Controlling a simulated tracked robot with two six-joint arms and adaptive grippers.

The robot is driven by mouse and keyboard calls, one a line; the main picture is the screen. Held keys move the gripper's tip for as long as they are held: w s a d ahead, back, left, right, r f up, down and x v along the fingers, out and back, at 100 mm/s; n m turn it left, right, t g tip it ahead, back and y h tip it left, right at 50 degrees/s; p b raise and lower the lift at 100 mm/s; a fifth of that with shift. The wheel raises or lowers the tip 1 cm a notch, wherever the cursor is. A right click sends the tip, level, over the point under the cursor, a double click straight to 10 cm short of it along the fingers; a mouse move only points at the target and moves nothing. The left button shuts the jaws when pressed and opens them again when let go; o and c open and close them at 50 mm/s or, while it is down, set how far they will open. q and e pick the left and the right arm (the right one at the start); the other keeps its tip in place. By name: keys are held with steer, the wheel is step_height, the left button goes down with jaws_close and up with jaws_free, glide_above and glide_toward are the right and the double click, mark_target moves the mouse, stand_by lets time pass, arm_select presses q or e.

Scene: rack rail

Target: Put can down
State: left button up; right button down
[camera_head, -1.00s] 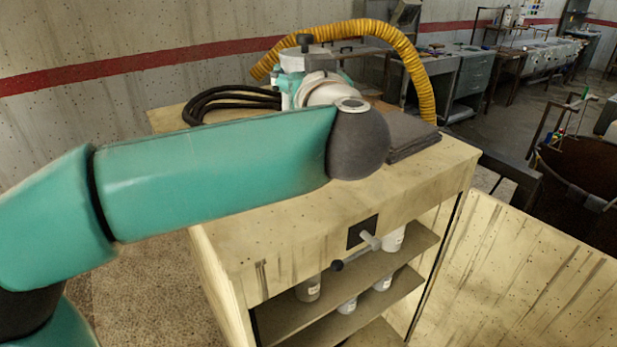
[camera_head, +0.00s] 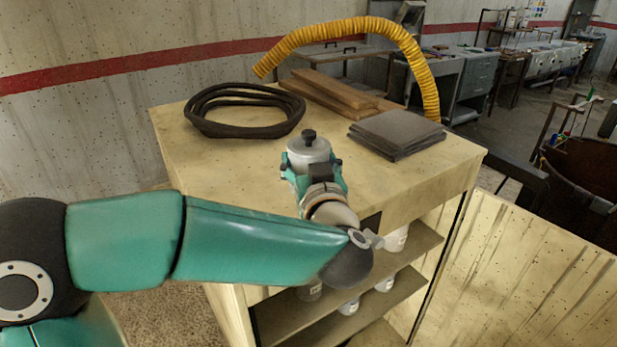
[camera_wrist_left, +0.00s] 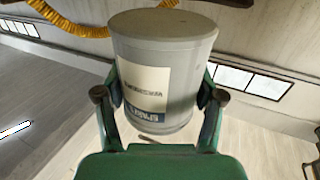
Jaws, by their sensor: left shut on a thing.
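The can (camera_head: 309,149) is a grey cylinder with a dark knob showing at its top in the head view. In the left wrist view the can (camera_wrist_left: 166,70) fills the middle, with a white and blue label facing the camera. My left gripper (camera_head: 314,170) is shut on the can, with its fingers on either side of it. The can appears over the near part of the wooden cabinet top (camera_head: 230,165). Its lower part is hidden by the gripper, and I cannot tell whether it touches the top. My right gripper is not in view.
A black hose coil (camera_head: 245,112) lies at the back left of the top. Wooden boards (camera_head: 335,92) and a stack of dark cloths (camera_head: 397,133) lie at the back right. A yellow hose (camera_head: 350,27) arches behind. White containers (camera_head: 348,305) stand on the shelves below.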

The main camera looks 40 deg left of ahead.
arm_select(q)
step_height(320, 180, down, 3)
steer(key=shift+f, duration=0.15)
steer(key=shift+f, duration=0.1)
steer(key=o, duration=1.3)
